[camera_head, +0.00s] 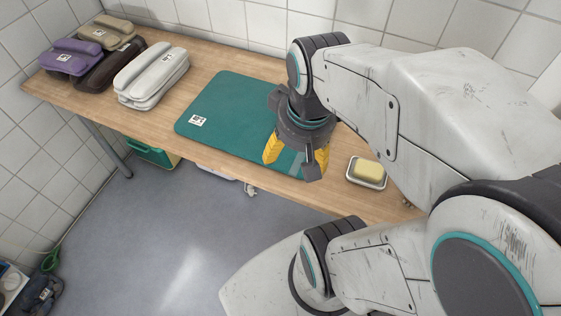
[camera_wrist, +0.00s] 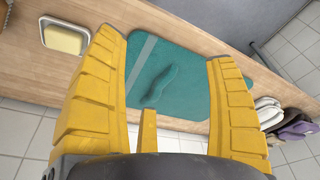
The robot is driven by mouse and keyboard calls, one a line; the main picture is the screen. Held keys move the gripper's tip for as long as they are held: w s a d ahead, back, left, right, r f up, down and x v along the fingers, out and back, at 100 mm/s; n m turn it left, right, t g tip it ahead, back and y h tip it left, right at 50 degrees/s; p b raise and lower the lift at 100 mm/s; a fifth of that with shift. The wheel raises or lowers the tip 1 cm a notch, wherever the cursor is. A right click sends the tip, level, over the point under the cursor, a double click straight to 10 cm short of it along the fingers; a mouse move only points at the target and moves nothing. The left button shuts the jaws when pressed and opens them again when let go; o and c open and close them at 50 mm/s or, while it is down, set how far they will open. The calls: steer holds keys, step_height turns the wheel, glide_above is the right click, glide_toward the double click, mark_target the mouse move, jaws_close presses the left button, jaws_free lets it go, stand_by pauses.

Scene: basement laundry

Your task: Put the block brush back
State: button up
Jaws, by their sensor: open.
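Several long block-shaped items with rounded grip-like tops lie at the left end of the wooden bench: a white one (camera_head: 152,78), a purple one (camera_head: 72,58), a dark brown one (camera_head: 110,68) and a tan one (camera_head: 104,33). I cannot tell for sure which is the block brush. A teal mat (camera_head: 222,110) with a small label and a pale stripe lies right of them. My gripper (camera_head: 296,158) is open and empty, pointing down above the mat's right part. In the wrist view, the mat (camera_wrist: 185,60) shows between its yellow fingers, with a dark shadow-like patch on it.
A yellow soap bar (camera_head: 368,170) sits in a white dish (camera_head: 367,183) right of my gripper. The bench (camera_head: 215,65) backs onto a tiled wall. A green container (camera_head: 152,154) is under the bench. A dark labelled item (camera_head: 40,297) is at lower left. The grey floor is mostly clear.

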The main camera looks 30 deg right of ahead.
steer(key=shift+s+a+n+t+y, duration=0.1)
steer(key=shift+s+a+n, duration=0.25)
steer(key=shift+a, duration=0.4)
steer(key=shift+s+a+n+t+y, duration=0.1)
steer(key=shift+s+a+n, duration=0.25)
steer(key=shift+a, duration=0.4)
steer(key=shift+s+a+n+t+y, duration=0.1)
steer(key=shift+s+a+n, duration=0.1)
steer(key=shift+a+n, duration=0.4)
steer(key=shift+a, duration=0.1)
step_height(320, 180, up, 10)
steer(key=p, duration=0.9)
steer(key=shift+s+f, duration=0.1)
